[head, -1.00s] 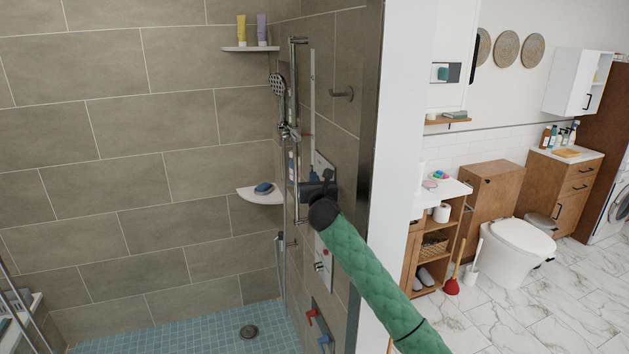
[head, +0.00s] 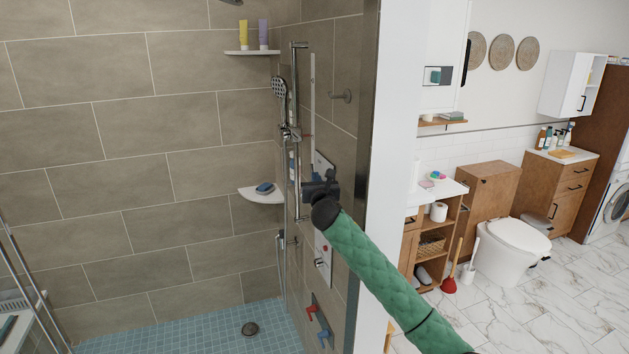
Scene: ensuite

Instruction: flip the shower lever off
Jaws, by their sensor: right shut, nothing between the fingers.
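My right gripper (head: 308,188) is shut and empty, in front of the right-hand shower wall. It overlaps a wall plate (head: 322,162) that it partly hides, so I cannot tell whether it touches anything there. Below it on the same wall is a pale plate with a chrome control (head: 320,264). Lower still, a grey plate carries a red lever (head: 312,309) and a blue lever (head: 323,338). I cannot tell which of these controls is the shower lever, as part of the wall is hidden behind my gripper. My left gripper is not in view.
The hand shower (head: 279,88) hangs on a vertical rail (head: 296,120) left of my gripper. A corner shelf (head: 262,196) holds a blue item. A chrome hook (head: 342,96) sticks out above. A white wall end (head: 392,150) stands right of the shower.

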